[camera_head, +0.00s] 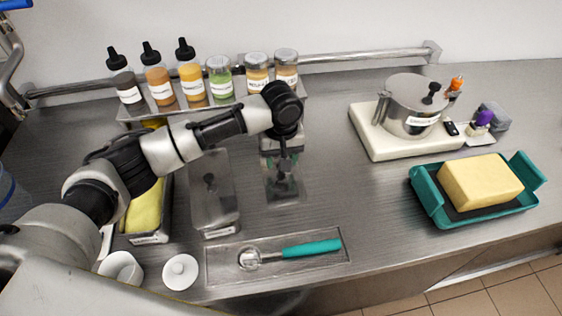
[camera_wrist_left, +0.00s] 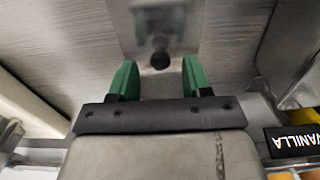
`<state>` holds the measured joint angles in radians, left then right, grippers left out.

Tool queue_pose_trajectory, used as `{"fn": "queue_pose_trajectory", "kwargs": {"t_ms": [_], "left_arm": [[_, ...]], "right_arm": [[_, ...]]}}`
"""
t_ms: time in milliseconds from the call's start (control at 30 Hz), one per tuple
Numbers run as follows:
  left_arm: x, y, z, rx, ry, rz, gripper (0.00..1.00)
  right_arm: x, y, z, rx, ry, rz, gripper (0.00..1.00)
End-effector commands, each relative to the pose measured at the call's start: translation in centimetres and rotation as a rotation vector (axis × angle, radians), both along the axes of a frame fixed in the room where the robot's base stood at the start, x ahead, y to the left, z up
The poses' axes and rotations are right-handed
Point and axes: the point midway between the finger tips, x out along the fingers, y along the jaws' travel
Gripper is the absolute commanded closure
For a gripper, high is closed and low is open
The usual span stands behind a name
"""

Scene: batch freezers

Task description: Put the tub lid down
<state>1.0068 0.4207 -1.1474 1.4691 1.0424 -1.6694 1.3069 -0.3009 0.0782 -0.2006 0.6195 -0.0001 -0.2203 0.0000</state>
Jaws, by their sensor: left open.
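A grey metal tub lid (camera_head: 281,199) lies on the counter beneath my left gripper (camera_head: 285,176), partly hidden by it. In the left wrist view the lid (camera_wrist_left: 187,14) shows its dark knob (camera_wrist_left: 160,59). The green fingers of my left gripper (camera_wrist_left: 159,66) are open and stand apart on either side of the knob, with gaps visible. An uncovered tub of yellow contents (camera_head: 143,211) stands at the left, partly hidden by my arm. Beside it is a tub with a metal lid on (camera_head: 212,188). My right gripper is not in view.
Bottles and jars line a rack (camera_head: 285,109) at the back. A tray with a teal-handled scoop (camera_head: 311,249) lies in front. A white cup (camera_head: 121,267) and round white lid (camera_head: 180,271) are front left. A pot (camera_head: 412,105) and teal tray (camera_head: 432,205) stand right; counter between is clear.

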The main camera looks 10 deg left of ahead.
Motion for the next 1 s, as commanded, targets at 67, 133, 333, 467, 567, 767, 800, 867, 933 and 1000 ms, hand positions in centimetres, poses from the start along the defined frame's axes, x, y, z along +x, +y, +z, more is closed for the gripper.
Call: {"fn": "queue_pose_trajectory", "kwargs": {"t_ms": [67,133,333,467,567,767,800,867,933,1000], "left_arm": [[0.1,0.0,1.8,-0.003,-0.004,-0.001,0.51],[0.1,-0.1,3.4,-0.003,-0.005,-0.001,0.51],[0.0,0.0,7.4,-0.003,-0.004,-0.001,0.51],[0.0,0.0,9.1,-0.001,-0.002,0.0,0.51],[0.0,0.0,9.8,-0.002,-0.001,0.0,0.51],[0.0,0.0,10.1,0.0,0.001,0.0,0.51],[0.0,0.0,10.1,-0.001,0.001,0.0,0.51],[0.0,0.0,10.1,-0.001,0.001,0.0,0.51],[0.0,0.0,10.1,-0.001,0.0,0.0,0.51],[0.0,0.0,10.1,-0.001,0.0,0.0,0.51]], "right_arm": [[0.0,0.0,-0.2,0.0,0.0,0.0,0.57],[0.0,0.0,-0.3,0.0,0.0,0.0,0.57],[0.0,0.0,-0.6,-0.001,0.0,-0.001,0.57],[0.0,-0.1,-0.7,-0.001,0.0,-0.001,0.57],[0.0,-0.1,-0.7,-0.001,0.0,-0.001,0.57],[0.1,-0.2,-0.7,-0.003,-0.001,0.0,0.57],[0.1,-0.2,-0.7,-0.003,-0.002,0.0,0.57],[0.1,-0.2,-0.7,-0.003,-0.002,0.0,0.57],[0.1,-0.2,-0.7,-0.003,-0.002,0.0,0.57],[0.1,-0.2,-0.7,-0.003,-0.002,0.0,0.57]]}}
